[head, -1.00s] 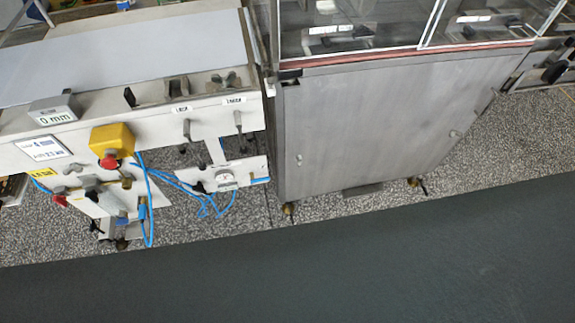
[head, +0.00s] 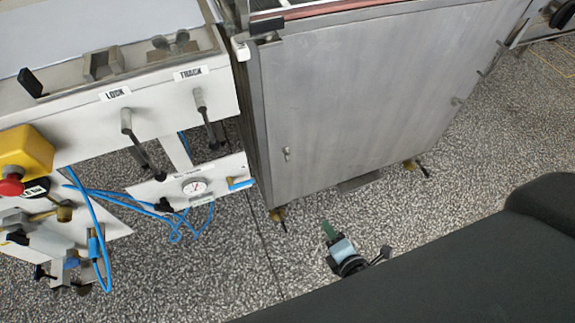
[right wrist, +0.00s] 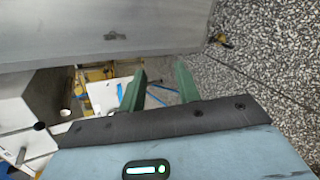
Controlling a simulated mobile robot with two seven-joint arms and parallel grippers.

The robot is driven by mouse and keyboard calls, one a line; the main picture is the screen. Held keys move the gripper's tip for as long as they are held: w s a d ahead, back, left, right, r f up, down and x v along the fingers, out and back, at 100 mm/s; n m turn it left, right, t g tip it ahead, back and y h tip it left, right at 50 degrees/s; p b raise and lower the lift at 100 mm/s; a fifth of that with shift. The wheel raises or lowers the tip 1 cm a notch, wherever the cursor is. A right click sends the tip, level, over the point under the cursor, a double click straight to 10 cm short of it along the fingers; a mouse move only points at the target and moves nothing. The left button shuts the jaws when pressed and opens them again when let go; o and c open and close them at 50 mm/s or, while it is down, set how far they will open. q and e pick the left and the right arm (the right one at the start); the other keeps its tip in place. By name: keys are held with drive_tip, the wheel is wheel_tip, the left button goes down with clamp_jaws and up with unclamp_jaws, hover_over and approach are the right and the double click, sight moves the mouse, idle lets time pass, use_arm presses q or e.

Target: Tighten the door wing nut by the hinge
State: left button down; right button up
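A dark wing-shaped piece (head: 175,43), which looks like a wing nut, sits on the top edge of the left machine, beside a grey bracket (head: 103,63). I cannot tell whether that bracket is the hinge. My right gripper (head: 327,227) is low over the floor in front of the grey cabinet, well to the right of and below the wing-shaped piece. In the right wrist view its green fingers (right wrist: 160,70) stand apart with nothing between them. My left gripper is not in view.
A grey cabinet (head: 370,100) stands behind my right gripper. The left machine's front carries LOCK (head: 127,122) and TRACK (head: 200,98) levers, a gauge (head: 195,187), blue hoses (head: 130,196) and a yellow box with a red button (head: 24,152).

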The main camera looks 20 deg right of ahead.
drive_tip(key=w+f+n+t+b, duration=0.1)
drive_tip(key=w+n+t+b, duration=0.1)
drive_tip(key=w+n+b, duration=0.35)
drive_tip(key=n+t+b, duration=0.4)
drive_tip(key=n, duration=0.5)
approach(289, 154)
drive_tip(key=w, duration=0.2)
drive_tip(key=shift+y, duration=0.4)
drive_tip(key=w, duration=0.5)
drive_tip(key=shift+w+d, duration=0.1)
drive_tip(key=shift+w, duration=0.1)
drive_tip(key=shift+w+b, duration=0.3)
drive_tip(key=shift+w, duration=0.2)
drive_tip(key=shift+c, duration=0.7)
clamp_jaws()
